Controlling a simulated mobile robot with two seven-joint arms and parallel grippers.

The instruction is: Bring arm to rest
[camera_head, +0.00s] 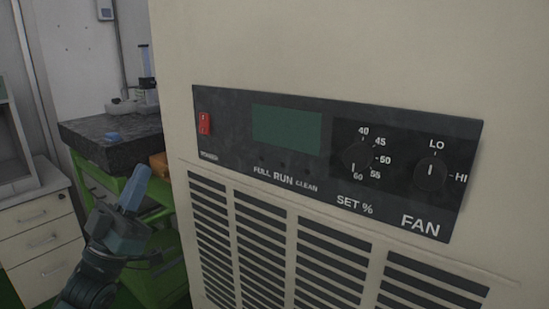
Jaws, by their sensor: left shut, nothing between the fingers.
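My left gripper (135,188) shows at the lower left of the head view, its arm coming up from the bottom edge. Its bluish fingers are shut with nothing between them and point upward. It is apart from the beige machine (330,45) and left of its black control panel (335,160). The panel carries a red power switch (204,123), a blank green display (287,130), a SET % knob (358,156) and a FAN knob (431,171). My right gripper is not in view.
White drawers (40,240) are at the far left. Vent slots (260,245) lie below the panel.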

